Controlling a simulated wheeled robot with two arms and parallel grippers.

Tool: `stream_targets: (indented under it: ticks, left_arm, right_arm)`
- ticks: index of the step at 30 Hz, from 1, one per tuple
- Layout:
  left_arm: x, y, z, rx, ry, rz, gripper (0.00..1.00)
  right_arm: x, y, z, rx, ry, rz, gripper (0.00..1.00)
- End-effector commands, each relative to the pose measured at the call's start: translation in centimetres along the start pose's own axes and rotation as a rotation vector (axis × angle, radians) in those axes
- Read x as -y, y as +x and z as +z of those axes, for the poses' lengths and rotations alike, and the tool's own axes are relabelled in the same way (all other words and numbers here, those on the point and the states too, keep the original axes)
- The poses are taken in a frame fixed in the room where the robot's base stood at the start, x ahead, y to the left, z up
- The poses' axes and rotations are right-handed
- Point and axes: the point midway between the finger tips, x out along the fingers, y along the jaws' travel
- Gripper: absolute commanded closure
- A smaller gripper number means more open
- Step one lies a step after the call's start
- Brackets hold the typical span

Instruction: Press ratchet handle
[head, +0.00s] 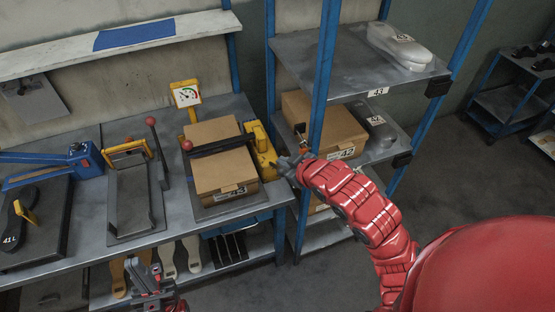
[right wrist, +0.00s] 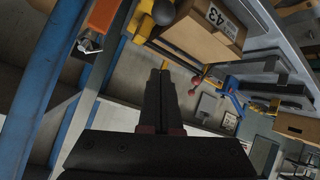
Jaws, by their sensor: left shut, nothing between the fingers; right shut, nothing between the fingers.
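A box labelled 43 (head: 222,178) sits on a plate on the workbench, with a black bar (head: 222,145) lying across it. The bar has a red ball at its left end and a yellow housing (head: 261,152) at its right; which part is the ratchet handle I cannot tell for sure. The box shows also in the right wrist view (right wrist: 195,38). My right gripper (head: 287,166) is shut and empty, just right of the yellow housing; its closed fingers show in the right wrist view (right wrist: 160,88). My left gripper (head: 143,272) is shut and empty, low before the bench front.
A blue-posted rack (head: 320,80) stands close to my right arm, with another box (head: 335,130) and soles on its shelves. A dial gauge (head: 186,95) stands behind the box. A lever with a red ball (head: 151,121) and a black mould (head: 134,195) are further left.

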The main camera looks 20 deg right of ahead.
Motion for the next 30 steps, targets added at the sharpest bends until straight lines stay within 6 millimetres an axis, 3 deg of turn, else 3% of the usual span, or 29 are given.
stream_targets:
  ticks: [7, 14, 15, 16, 28, 30]
  left_arm:
    - [-0.1, -1.1, 0.2, 0.000, 0.000, 0.000, 1.00]
    - [-0.2, -4.6, 0.8, 0.000, 0.000, 0.000, 1.00]
    - [-0.1, -3.1, 0.5, 0.001, 0.000, 0.000, 1.00]
    - [-0.1, -2.7, 0.5, -0.001, 0.000, 0.000, 1.00]
    - [0.0, -0.6, 0.1, 0.000, 0.000, 0.000, 1.00]
    - [0.0, 0.5, -0.1, 0.000, 0.000, 0.000, 1.00]
  right_arm:
    - [0.1, 0.7, 0.2, -0.002, 0.001, 0.002, 1.00]
    - [0.3, 3.2, 0.4, -0.005, 0.001, -0.002, 1.00]
    - [0.2, 3.5, -0.3, 0.001, 0.001, -0.007, 1.00]
    - [0.1, 4.0, -0.3, 0.002, 0.001, -0.006, 1.00]
    - [0.0, 10.1, -0.1, 0.005, 0.002, -0.001, 1.00]
    - [-0.2, 9.4, 1.0, 0.008, 0.003, 0.002, 1.00]
